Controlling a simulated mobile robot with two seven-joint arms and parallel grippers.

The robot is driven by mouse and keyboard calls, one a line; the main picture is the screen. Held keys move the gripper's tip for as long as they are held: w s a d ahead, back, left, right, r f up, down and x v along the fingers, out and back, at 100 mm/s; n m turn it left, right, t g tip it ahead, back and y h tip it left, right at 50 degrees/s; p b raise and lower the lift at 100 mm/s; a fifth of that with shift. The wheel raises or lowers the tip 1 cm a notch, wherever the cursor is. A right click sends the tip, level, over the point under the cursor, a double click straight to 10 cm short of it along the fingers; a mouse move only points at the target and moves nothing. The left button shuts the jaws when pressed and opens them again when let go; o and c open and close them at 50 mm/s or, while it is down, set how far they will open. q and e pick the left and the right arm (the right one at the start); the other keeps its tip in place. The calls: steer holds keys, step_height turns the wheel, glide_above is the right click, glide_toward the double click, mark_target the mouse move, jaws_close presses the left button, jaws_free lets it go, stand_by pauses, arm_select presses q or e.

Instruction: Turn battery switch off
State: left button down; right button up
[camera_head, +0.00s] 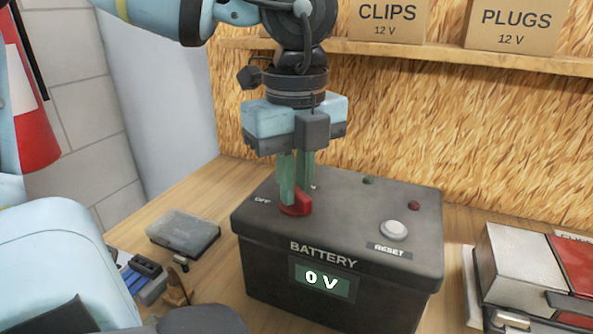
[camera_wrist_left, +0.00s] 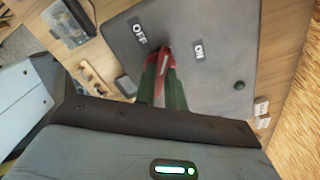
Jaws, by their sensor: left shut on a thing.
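The battery box (camera_head: 340,255) is dark grey and stands on the wooden bench, with a display reading 0 V. On its lid is a red rotary switch (camera_head: 299,205), with an OFF label on its left. My left gripper (camera_head: 297,190) points down from above, its green fingers closed on the red switch handle. In the left wrist view the red switch (camera_wrist_left: 163,62) shows between the fingertips (camera_wrist_left: 161,75), with OFF and ON labels on either side. Its handle appears to lie nearer the OFF label. My right gripper is not in view.
A white RESET button (camera_head: 394,229) and small green and red lamps sit on the lid. A shelf with cardboard boxes (camera_head: 513,25) runs above, behind my arm.

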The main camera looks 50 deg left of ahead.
arm_select(q)
steer(key=n+b, duration=0.1)
steer(key=n, duration=0.2)
steer(key=shift+n+b, duration=0.3)
steer(key=shift+n, duration=0.6)
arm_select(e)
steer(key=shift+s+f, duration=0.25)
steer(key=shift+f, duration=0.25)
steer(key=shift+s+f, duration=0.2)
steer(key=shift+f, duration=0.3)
arm_select(q)
steer(key=shift+n+b, duration=0.5)
steer(key=shift+n, duration=1)
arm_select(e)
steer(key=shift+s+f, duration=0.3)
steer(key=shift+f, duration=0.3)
